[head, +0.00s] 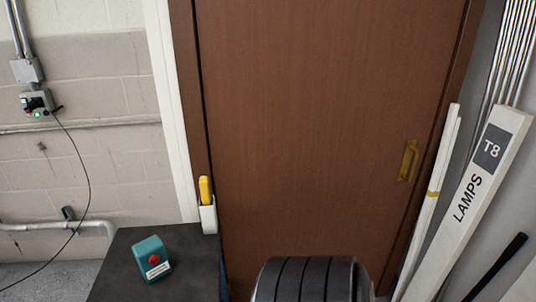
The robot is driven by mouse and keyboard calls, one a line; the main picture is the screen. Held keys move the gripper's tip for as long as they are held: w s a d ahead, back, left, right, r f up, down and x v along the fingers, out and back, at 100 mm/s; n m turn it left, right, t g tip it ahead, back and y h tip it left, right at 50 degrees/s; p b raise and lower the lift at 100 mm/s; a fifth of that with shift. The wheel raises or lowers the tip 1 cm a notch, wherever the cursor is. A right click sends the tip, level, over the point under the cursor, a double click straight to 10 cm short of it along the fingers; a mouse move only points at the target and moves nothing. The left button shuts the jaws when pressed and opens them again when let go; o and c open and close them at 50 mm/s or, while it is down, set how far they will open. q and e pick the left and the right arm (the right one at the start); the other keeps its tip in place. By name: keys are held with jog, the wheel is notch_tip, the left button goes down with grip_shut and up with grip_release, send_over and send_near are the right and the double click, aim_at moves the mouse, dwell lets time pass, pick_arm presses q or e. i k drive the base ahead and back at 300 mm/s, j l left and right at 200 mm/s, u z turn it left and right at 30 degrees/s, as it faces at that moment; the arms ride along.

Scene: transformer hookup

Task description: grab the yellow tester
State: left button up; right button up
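The yellow tester (205,189) stands upright in a small white holder (209,216) at the right back edge of a dark tabletop, in front of the brown door. Only its upper part shows; its lower part is hidden inside the holder. Neither of my grippers is in the head view.
A teal box with a red button (152,258) sits on the dark tabletop (125,292). A dark ribbed round object (310,281) is at the bottom centre. A brown door (320,130) fills the back. A lamps box (468,200) and tubes lean at right. A wall box with a cable (37,102) is at left.

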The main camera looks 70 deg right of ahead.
aim_at(205, 189)
jog(key=z, duration=1.85)
